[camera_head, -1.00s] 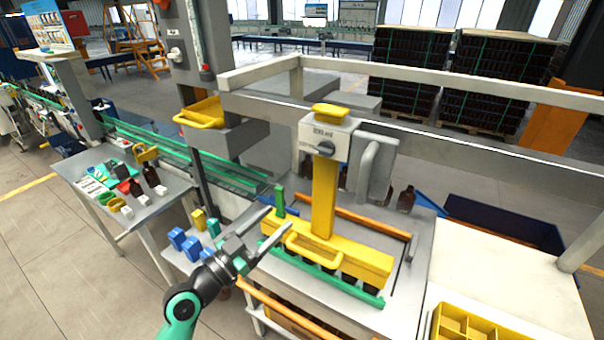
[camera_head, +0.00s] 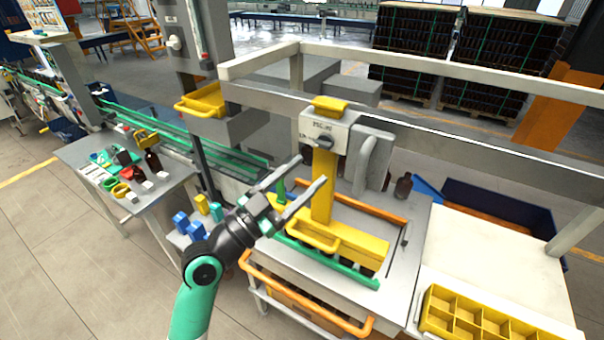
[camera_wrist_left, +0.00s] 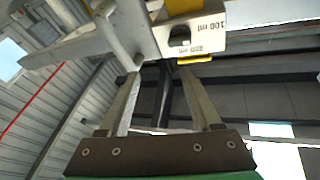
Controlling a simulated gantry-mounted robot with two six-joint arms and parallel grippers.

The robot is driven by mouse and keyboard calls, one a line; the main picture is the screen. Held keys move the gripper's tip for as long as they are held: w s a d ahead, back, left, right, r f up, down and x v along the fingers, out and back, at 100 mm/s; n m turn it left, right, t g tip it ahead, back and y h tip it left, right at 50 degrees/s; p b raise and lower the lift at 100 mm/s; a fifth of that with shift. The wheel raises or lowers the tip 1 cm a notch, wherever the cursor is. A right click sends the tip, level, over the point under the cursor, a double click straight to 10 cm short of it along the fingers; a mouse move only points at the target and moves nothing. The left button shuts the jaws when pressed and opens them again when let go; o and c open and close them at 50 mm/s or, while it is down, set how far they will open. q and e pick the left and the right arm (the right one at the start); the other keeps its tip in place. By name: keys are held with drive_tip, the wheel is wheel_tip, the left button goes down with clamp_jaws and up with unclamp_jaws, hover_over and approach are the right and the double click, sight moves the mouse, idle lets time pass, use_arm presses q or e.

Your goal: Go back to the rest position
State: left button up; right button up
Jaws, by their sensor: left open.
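My left gripper (camera_head: 310,171) is open and empty. Its two grey fingers reach up and to the right, overlapping the yellow post of the bottle fixture (camera_head: 324,195) in the head view. I cannot tell whether they touch it. In the left wrist view the open fingers (camera_wrist_left: 160,72) point up towards the white head with its dark knob (camera_wrist_left: 180,36) and "100 ml" label. The fixture's yellow bar (camera_head: 352,247) stands over dark bottles, with a green rail (camera_head: 330,263) in front. My right gripper is in neither view.
A grey frame rail (camera_head: 430,142) crosses above the bench. A yellow divided tray (camera_head: 428,322) is at lower right. A side table (camera_head: 90,152) with small items is at left. Blue blocks (camera_head: 181,222) lie left of my gripper. The floor at lower left is clear.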

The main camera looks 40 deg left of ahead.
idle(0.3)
use_arm(q)
drive_tip(key=s+d+r+m+h+p, duration=0.1)
drive_tip(key=d+r+m+h+p, duration=0.1)
drive_tip(key=d+r, duration=0.35)
drive_tip(key=s+d+r+m+t+h+p, duration=0.1)
drive_tip(key=d+r+p, duration=0.1)
drive_tip(key=r, duration=0.6)
drive_tip(key=s+d+r+m+h+p, duration=0.1)
drive_tip(key=d+r+m+h+p, duration=0.15)
drive_tip(key=r, duration=0.45)
drive_tip(key=s+r+n+t+y+p, duration=0.1)
drive_tip(key=s+r+n+t+y, duration=0.1)
drive_tip(key=r, duration=0.5)
drive_tip(key=s+a+r+n+t+y+p, duration=0.1)
drive_tip(key=s+r+n+t+y, duration=0.2)
drive_tip(key=s+r+n+y, duration=0.2)
wheel_tip(320, 180, up, 3)
drive_tip(key=shift+s+r+n, duration=0.15)
drive_tip(key=shift+s+n, duration=1.1)
